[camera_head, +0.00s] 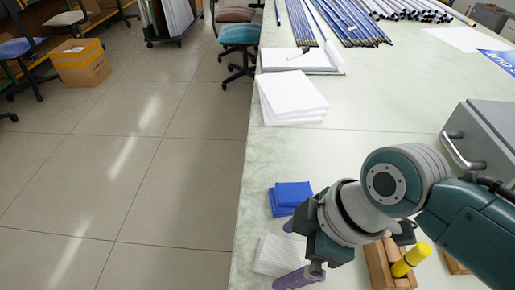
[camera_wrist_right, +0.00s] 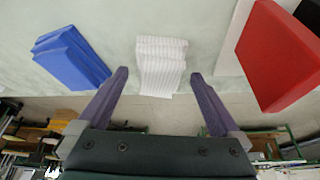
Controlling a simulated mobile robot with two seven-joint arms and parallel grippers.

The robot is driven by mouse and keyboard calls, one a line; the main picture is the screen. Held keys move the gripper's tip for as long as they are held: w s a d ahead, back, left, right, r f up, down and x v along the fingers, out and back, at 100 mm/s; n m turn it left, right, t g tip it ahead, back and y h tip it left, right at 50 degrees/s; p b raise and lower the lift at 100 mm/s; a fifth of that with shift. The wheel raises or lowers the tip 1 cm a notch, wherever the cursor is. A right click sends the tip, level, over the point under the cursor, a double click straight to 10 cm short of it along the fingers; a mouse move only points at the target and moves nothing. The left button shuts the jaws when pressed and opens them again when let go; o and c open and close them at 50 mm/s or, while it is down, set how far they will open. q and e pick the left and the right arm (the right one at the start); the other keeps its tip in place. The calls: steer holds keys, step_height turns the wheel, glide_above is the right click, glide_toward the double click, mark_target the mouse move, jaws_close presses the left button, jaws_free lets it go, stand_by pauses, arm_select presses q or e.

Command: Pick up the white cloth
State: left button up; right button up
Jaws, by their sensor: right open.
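The white cloth (camera_head: 268,256) is a folded, ribbed stack near the left edge of the table in the head view. In the right wrist view the white cloth (camera_wrist_right: 160,62) lies ahead, between the directions of the two fingers. My right gripper (camera_head: 281,255) is open, its purple fingers apart on either side of the cloth in the head view. In the wrist view my right gripper (camera_wrist_right: 159,76) holds nothing, and I cannot tell whether the fingers touch the cloth. My left gripper is out of view.
A folded blue cloth (camera_head: 292,194) lies just beyond the white one. A red block-like item (camera_wrist_right: 280,55) is on the other side in the wrist view. A wooden holder (camera_head: 378,266) with a yellow item (camera_head: 411,259) stands to the right. A white stack (camera_head: 291,96) lies farther back.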

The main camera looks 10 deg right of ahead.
mark_target(288, 252)
steer(key=shift+w+a+f, duration=0.15)
steer(key=shift+f, duration=0.3)
steer(key=shift+c, duration=0.2)
steer(key=c, duration=1.3)
steer(key=shift+r, duration=0.15)
step_height(288, 252, up, 20)
steer(key=p, duration=0.5)
steer(key=shift+p, duration=0.35)
